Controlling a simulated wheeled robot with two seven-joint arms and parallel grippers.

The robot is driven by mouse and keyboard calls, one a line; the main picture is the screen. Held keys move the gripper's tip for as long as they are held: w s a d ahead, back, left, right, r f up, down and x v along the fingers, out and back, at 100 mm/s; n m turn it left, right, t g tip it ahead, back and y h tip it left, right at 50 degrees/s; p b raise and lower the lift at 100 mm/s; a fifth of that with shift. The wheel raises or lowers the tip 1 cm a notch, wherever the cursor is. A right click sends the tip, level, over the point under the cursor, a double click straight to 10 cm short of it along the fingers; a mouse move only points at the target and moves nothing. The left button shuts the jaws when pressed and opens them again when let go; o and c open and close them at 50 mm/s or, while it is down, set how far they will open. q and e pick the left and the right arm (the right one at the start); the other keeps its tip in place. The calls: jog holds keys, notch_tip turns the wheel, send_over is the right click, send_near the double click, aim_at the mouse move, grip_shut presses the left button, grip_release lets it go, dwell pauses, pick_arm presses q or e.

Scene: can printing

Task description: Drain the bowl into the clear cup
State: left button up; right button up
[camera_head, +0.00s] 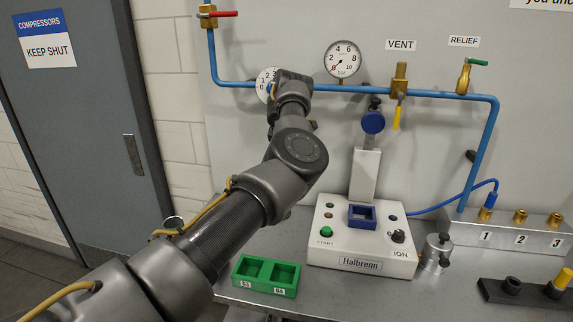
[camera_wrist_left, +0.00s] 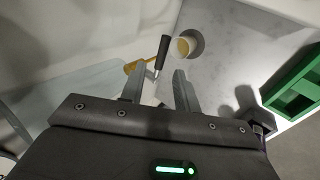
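My left arm reaches up to the wall pipe in the head view, and its own links hide the left gripper there. In the left wrist view the left gripper (camera_wrist_left: 160,72) has its two fingers apart. A black lever (camera_wrist_left: 162,48) with a silver end shows between and beyond the fingertips; I cannot tell whether they touch it. A small pale cup (camera_wrist_left: 184,46) with amber contents shows beyond them, above a grey surface. An orange-yellow part (camera_wrist_left: 132,68) is left of the lever. I cannot make out the bowl for certain. My right gripper is not in view.
A blue pipe (camera_head: 350,89) with gauges and valves runs along the wall. A white Halbrenn machine (camera_head: 330,250) stands on the bench beside a green two-pocket holder (camera_head: 265,290). It also shows in the left wrist view (camera_wrist_left: 300,85). Numbered brass ports (camera_head: 520,218) are at right.

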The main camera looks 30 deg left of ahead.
pick_arm(q)
jog(key=v, duration=0.3)
jog(key=shift+s+r, duration=0.2)
jog(key=shift+r, duration=0.1)
dwell(0.3)
